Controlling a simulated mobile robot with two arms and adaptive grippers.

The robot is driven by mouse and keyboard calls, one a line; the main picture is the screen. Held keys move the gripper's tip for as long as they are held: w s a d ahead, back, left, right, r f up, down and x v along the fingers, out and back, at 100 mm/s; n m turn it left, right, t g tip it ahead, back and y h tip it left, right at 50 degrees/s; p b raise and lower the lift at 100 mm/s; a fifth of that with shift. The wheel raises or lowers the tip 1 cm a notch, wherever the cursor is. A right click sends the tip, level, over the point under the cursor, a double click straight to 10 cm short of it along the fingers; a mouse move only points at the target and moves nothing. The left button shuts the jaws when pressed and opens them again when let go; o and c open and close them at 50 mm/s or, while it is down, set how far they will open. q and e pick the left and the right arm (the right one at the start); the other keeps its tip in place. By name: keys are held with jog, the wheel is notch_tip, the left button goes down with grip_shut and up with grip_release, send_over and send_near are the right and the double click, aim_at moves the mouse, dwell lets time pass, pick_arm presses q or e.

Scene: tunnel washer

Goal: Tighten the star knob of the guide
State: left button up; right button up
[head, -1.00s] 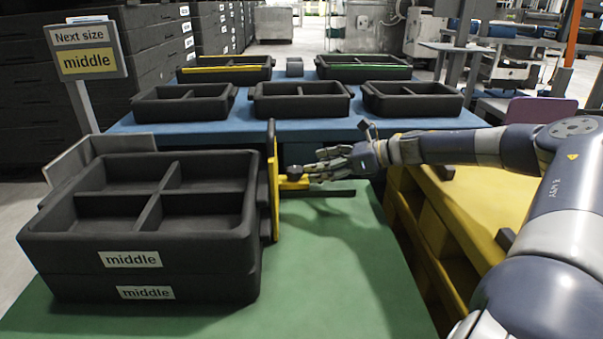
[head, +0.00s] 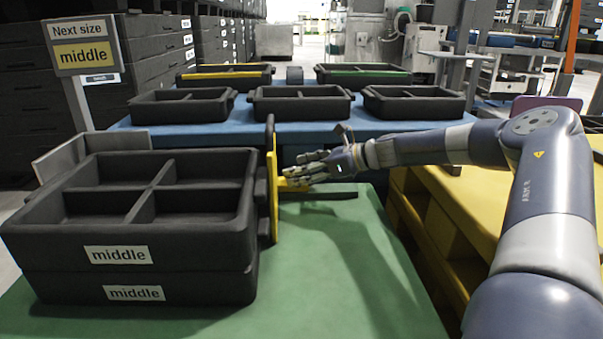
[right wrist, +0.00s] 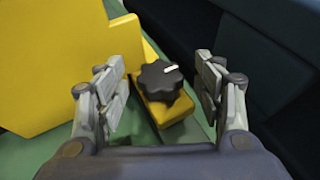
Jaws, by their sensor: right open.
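The black star knob (right wrist: 161,80) with a white mark sits on a yellow block (right wrist: 165,108) of the guide in the right wrist view. The yellow guide (head: 273,188) stands upright against the right side of the stacked black trays in the head view; its plate (right wrist: 65,60) also fills the left of the wrist view. My right gripper (right wrist: 160,82) is open, with a finger on each side of the knob and gaps between. In the head view my right gripper (head: 308,170) is beside the guide and hides the knob. My left gripper is not in view.
Two stacked divided trays (head: 130,215) labelled "middle" stand on the green table (head: 350,270). Several black trays stand on the blue table (head: 240,131) behind. A sign (head: 84,45) reads "Next size middle". A yellow pallet-like stand (head: 455,205) is at right.

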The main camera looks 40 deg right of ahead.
jog(key=c, duration=1)
jog(key=shift+c, duration=0.2)
jog(key=shift+r, duration=0.1)
